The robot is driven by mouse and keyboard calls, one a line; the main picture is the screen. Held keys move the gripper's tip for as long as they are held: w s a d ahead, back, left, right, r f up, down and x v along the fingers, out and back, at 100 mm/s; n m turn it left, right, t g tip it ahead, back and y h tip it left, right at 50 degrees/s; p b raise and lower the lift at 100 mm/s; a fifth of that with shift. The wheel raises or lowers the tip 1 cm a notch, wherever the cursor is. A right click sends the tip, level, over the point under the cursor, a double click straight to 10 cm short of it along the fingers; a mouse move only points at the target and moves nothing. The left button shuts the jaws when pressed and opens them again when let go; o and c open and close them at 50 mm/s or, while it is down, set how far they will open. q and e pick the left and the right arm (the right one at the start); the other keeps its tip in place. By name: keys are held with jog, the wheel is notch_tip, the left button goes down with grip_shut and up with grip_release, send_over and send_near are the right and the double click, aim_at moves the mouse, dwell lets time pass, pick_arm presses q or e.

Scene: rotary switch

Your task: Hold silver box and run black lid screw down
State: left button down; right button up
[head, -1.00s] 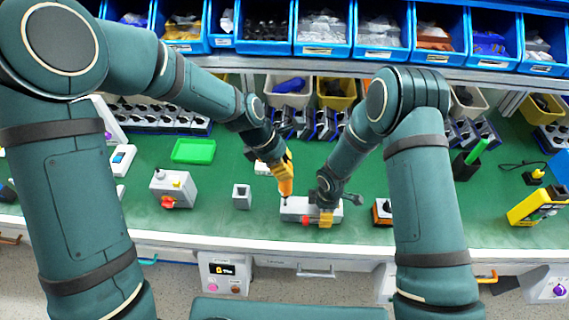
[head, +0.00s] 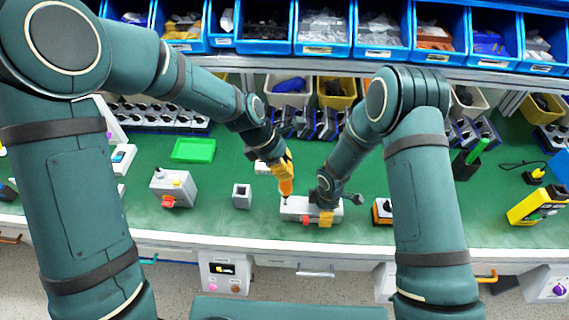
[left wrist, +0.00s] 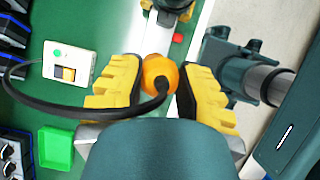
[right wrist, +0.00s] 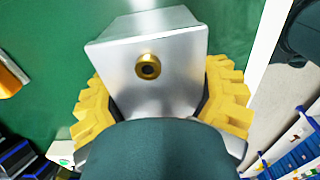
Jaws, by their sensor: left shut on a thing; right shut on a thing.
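The silver box (head: 296,209) lies on the green bench near its front edge. My right gripper (head: 325,215) is shut on its right end. In the right wrist view the box (right wrist: 160,75) shows its end face with a brass fitting, between the yellow fingers. My left gripper (head: 281,170) is shut on an orange screwdriver (head: 286,187), held nearly upright with its tip down at the box's left end. In the left wrist view the screwdriver's orange top (left wrist: 156,72) and black cable show. The black lid and its screw are too small or hidden to make out.
A small grey open block (head: 242,196) and a grey box with a red knob (head: 173,188) stand to the left. A green tray (head: 193,151) lies behind them. A small device (head: 382,211) stands to the right. Blue bins (head: 323,30) line the back.

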aim_at(285, 159)
pick_arm(q)
jog(key=shift+r, duration=2.25)
pick_arm(e)
jog(key=o, duration=1.4)
jog(key=shift+c, duration=0.2)
